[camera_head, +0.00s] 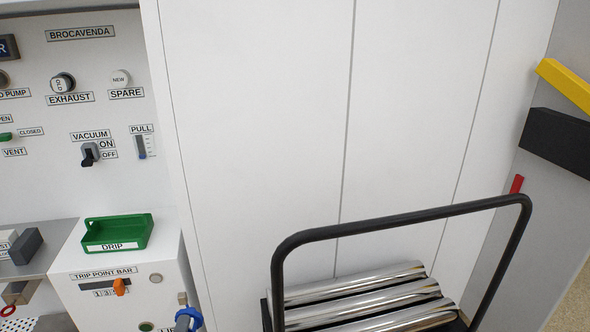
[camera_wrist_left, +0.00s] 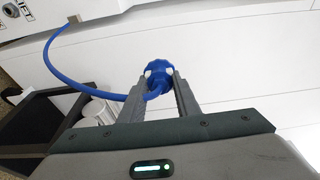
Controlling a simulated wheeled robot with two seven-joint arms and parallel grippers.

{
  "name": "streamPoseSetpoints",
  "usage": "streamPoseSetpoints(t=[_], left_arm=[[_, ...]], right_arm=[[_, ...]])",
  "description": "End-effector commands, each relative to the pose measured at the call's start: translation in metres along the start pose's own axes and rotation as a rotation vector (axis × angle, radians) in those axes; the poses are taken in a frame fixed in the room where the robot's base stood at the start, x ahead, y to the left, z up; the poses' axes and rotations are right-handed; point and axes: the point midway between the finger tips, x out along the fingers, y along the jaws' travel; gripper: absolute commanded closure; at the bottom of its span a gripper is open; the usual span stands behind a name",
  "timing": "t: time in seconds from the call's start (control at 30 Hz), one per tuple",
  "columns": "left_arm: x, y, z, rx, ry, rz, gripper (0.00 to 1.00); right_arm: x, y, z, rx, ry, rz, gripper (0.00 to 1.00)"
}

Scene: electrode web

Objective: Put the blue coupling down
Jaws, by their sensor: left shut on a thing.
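The blue coupling (camera_wrist_left: 158,72) is between the fingertips of my left gripper (camera_wrist_left: 157,84) in the left wrist view. The gripper is shut on it, in front of a white panel, and no surface is seen touching the coupling. A blue hose (camera_wrist_left: 84,88) runs from it in a loop to the left, up to a small brass-coloured fitting on a white housing. In the head view a brass fitting (camera_head: 182,298) with a blue part (camera_head: 191,318) below it shows at the bottom edge, partly cut off. My right gripper is in neither view.
A cart with a black handle (camera_head: 402,217) carries shiny metal rollers (camera_head: 365,300) at the lower right. A green DRIP tray (camera_head: 117,234) sits on the white TRIP POINT BAR unit (camera_head: 165,249). A dark open box (camera_wrist_left: 40,118) with pale cylinders (camera_wrist_left: 100,110) lies left of my left gripper.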

Motion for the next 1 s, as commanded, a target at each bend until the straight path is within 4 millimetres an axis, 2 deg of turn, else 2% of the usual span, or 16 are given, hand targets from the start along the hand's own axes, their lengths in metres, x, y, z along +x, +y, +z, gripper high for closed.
streamPoseSetpoints(t=[0.03, 0.13, 0.27, 1.0], left_arm=[[-0.007, -0.02, -0.003, 0.0, 0.004, -0.001, 0.99], [-0.016, -0.036, -0.007, -0.001, 0.01, 0.0, 0.99], [-0.022, -0.047, -0.01, 0.0, 0.014, 0.0, 0.99], [-0.025, -0.049, -0.011, 0.001, 0.015, -0.001, 0.99]], right_arm=[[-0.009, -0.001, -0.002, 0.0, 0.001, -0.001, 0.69], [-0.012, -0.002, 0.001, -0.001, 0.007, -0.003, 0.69], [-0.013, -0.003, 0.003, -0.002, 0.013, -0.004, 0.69], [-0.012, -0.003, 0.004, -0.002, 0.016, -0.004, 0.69]])
